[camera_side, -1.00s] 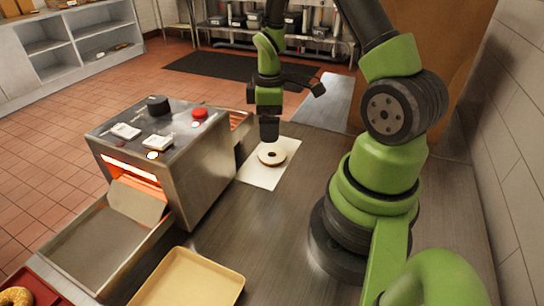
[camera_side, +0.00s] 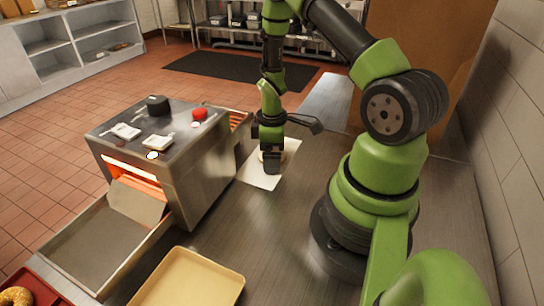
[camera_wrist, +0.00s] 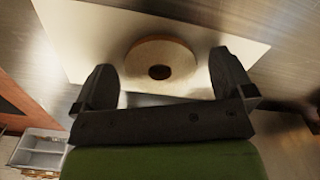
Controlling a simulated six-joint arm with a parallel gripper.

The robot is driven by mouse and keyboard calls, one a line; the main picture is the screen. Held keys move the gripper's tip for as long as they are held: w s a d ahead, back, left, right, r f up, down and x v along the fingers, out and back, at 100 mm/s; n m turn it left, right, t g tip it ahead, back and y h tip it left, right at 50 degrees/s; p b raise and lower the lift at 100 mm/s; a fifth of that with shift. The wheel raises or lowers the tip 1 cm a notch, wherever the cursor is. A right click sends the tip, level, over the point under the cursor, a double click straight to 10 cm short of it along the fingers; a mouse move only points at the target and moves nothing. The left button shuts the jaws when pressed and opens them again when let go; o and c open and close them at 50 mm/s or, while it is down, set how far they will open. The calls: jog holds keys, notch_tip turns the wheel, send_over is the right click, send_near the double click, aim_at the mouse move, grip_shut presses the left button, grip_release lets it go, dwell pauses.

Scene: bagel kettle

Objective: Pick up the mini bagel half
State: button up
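The mini bagel half (camera_wrist: 160,58) lies flat on a white sheet (camera_wrist: 90,25) in the wrist view, a pale ring with a dark centre hole. My gripper (camera_wrist: 160,80) is open, with one dark finger on each side of the bagel half's near part. No contact between fingers and bagel half is clear. In the side view my gripper (camera_side: 272,165) is low over the sheet (camera_side: 262,178) and hides most of the bagel half; only a sliver of its edge (camera_side: 261,156) shows.
A steel toaster (camera_side: 175,150) with a glowing opening stands left of the sheet, with a chute in front. A tan tray (camera_side: 190,280) lies at the front. A red tray (camera_side: 40,290) with a bagel is at the lower left.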

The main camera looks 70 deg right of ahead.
jog(key=c, duration=0.8)
jog(key=shift+c, duration=0.2)
notch_tip(320, 180, up, 10)
jog(key=shift+w, duration=0.1)
